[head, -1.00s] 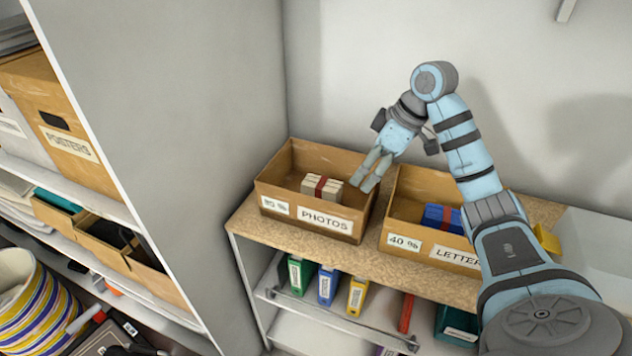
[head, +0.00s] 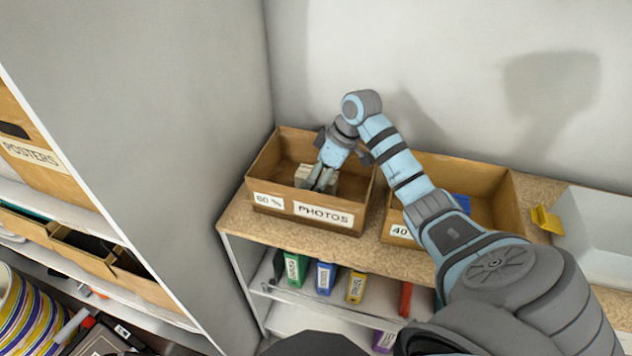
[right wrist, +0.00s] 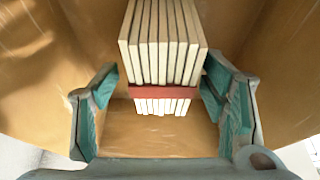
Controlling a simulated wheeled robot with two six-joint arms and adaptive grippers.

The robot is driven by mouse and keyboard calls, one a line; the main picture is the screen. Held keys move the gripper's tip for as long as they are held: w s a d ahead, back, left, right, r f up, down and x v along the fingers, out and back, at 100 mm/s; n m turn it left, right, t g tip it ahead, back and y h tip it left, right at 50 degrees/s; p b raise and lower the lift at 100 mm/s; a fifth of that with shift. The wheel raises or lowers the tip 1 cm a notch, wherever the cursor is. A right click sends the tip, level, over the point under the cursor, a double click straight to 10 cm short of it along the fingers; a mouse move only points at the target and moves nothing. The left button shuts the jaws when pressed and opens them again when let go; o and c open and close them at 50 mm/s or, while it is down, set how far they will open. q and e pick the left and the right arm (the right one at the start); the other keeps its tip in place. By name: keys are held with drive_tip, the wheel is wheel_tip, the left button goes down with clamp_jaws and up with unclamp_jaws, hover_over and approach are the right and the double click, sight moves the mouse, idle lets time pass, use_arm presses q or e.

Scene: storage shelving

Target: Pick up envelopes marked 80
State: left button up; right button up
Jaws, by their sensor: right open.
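A bundle of cream envelopes (head: 303,174) with a red band sits in the cardboard box labelled PHOTOS (head: 265,221). The box's small tag looks like 80 %, but it is blurred. My right gripper (head: 322,184) reaches down into this box at the bundle and partly hides it. In the right wrist view, the envelopes (right wrist: 163,42) stand on edge between the two fingers of my right gripper (right wrist: 160,84). The fingers are open, with a gap on each side of the red band. My left gripper is not in view.
A second box (head: 497,200) tagged 40 stands to the right with a blue item (head: 462,203) inside, partly hidden by my right arm. A yellow object (head: 546,219) lies farther right. Binders (head: 326,278) stand on the shelf below. A grey shelf wall (head: 180,150) closes the left side.

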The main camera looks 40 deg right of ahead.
drive_tip(key=shift+w+a+f, duration=0.15)
drive_tip(key=shift+f, duration=0.45)
drive_tip(key=shift+r, duration=0.1)
drive_tip(key=shift+c, duration=0.9)
drive_tip(key=c, duration=1.2)
